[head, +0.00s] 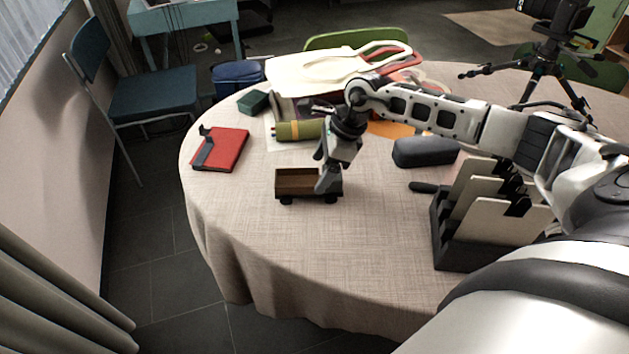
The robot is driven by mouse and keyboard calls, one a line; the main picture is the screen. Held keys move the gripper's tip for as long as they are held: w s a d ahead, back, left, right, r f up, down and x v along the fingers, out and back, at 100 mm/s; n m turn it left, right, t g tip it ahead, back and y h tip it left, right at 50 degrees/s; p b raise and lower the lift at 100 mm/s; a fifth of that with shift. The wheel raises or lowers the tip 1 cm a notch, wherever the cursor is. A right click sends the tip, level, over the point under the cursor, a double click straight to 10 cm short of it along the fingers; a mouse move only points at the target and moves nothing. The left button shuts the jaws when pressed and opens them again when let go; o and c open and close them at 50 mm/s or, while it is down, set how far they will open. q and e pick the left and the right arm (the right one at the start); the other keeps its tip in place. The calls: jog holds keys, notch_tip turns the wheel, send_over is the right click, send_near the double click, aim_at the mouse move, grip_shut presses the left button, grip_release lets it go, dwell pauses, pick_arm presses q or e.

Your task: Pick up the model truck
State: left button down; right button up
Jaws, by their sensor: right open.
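The model truck (297,184) is a small brown open-topped box body on dark wheels. It stands upright on the round cloth-covered table (262,250), left of the table's middle. My right gripper (327,182) points down at the truck's right end, with its fingers over or beside that end. The gripper is open, and part of the truck's right end is hidden behind it. I cannot tell whether the fingers touch the truck. My left gripper is not in view.
A red notebook (226,150) lies at the left. Behind the truck are an olive roll (298,130) and a stack of bags or folders (330,72). A dark grey case (425,152) and a file rack (470,240) stand at the right. The table front is clear.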

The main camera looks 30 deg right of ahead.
aim_at(311, 183)
jog(key=shift+x, duration=1.95)
jog(key=shift+a+r, duration=0.1)
jog(key=c, duration=1.3)
jog(key=shift+o, duration=0.2)
